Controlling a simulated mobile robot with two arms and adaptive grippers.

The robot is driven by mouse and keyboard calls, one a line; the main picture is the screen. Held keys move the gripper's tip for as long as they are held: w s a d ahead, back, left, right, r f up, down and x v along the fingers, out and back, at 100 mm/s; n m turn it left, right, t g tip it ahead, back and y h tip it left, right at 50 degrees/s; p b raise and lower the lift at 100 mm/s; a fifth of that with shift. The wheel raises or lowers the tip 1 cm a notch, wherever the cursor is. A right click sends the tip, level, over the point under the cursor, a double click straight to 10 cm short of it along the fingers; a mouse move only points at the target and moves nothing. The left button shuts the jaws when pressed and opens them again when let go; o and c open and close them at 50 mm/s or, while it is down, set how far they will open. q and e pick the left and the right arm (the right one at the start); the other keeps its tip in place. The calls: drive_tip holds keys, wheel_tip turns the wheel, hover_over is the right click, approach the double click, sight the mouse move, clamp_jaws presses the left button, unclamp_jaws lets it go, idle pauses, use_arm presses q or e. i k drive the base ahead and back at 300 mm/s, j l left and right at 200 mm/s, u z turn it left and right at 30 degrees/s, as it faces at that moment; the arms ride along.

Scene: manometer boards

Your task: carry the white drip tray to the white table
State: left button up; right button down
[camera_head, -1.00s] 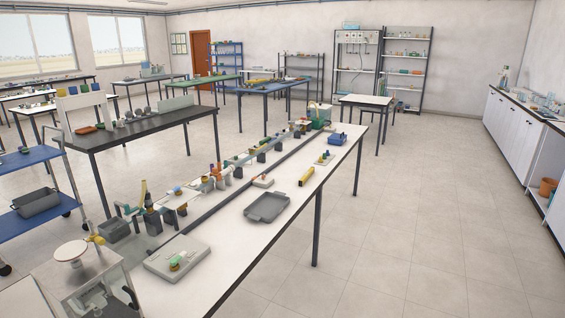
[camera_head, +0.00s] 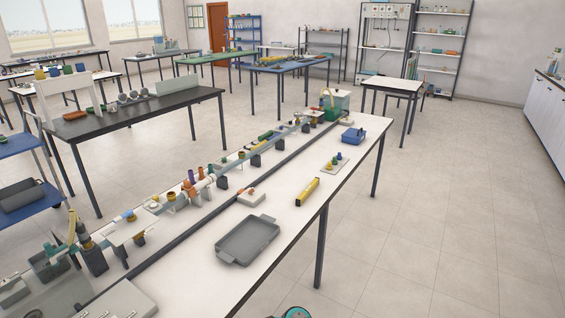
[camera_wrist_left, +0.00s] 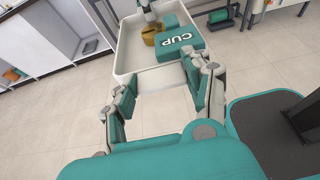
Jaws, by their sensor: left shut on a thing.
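The white drip tray (camera_wrist_left: 128,60) is in the left wrist view, with a teal box (camera_wrist_left: 180,43) marked CUP and a brass-coloured piece (camera_wrist_left: 153,36) in it. My left gripper (camera_wrist_left: 160,78) is shut on the tray's near end, with a finger on each side. The floor shows around the tray. In the head view, a long white-topped table (camera_head: 277,279) is close in front, and a smaller white-topped table (camera_head: 393,84) stands farther back.
The long table carries a grey tray (camera_head: 247,240), a yellow bar (camera_head: 307,191), a blue box (camera_head: 353,135) and a row of fittings. A black-topped table (camera_head: 150,126) stands to its left. Open floor (camera_head: 440,215) lies on the right, towards white cabinets (camera_head: 548,120).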

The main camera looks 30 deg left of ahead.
sight(204, 298)
drive_tip(key=i+u, duration=0.8)
drive_tip(key=i+l+u, duration=0.15)
drive_tip(key=i+u, duration=0.25)
drive_tip(key=u, duration=1.8)
drive_tip(key=i+l, duration=0.05)
